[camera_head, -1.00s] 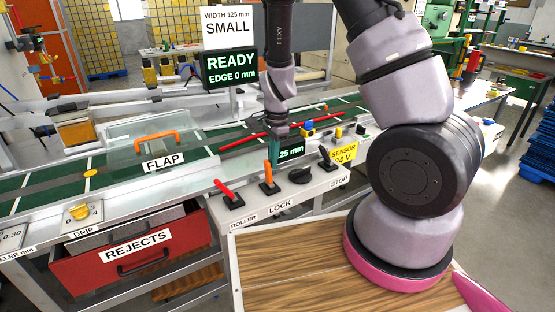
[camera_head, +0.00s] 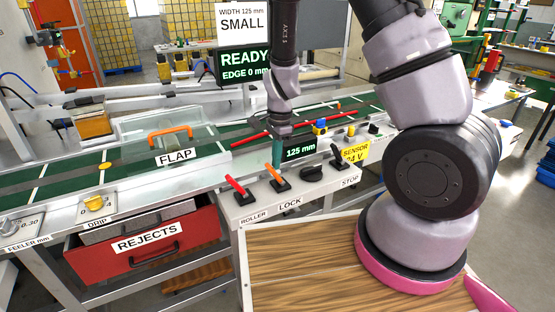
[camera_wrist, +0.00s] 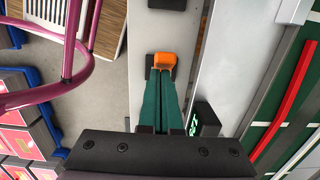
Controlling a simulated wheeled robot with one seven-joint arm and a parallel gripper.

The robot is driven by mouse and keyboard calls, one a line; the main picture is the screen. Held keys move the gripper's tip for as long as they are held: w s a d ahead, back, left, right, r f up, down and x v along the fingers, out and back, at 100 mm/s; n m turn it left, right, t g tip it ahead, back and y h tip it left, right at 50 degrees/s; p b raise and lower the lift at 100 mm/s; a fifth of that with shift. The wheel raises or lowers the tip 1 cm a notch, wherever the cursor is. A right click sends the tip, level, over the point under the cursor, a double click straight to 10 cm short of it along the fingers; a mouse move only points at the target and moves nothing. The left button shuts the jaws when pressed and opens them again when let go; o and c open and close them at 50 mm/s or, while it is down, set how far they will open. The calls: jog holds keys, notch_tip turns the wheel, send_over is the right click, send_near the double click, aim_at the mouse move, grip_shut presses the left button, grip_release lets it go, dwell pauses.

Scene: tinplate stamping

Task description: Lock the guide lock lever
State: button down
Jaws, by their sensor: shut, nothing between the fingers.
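The guide lock lever is the orange-handled lever (camera_head: 276,176) on the front control panel, above the LOCK label (camera_head: 290,202). Nothing is between the fingers.
The red ROLLER lever (camera_head: 235,185) stands to the left of the lock lever. A black knob (camera_head: 311,173) and the STOP switch (camera_head: 340,160) are to its right. The 125 mm display (camera_head: 300,149) stands close behind my fingers.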

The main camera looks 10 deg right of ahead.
jog(key=shift+s+a+f, duration=0.1)
jog(key=shift+s+a, duration=0.15)
jog(key=shift+a, duration=0.2)
notch_tip(320, 180, up, 12)
jog(key=d, duration=0.1)
jog(key=shift+w+d, duration=0.2)
jog(key=shift+w, duration=0.15)
dwell(0.3)
jog(key=s+d+r+n+t+y, duration=0.1)
jog(key=s+d+r+n+t, duration=0.15)
jog(key=r, duration=0.55)
jog(key=s+d+r+n+t+y, duration=0.1)
jog(key=s+d+r+n, duration=0.25)
jog(key=r, duration=0.55)
jog(key=s+d+r+n+t+h, duration=0.1)
jog(key=s+d+r+n+t, duration=0.3)
jog(key=s+r, duration=0.4)
jog(key=shift+s+d, duration=0.3)
jog(key=shift+d, duration=0.55)
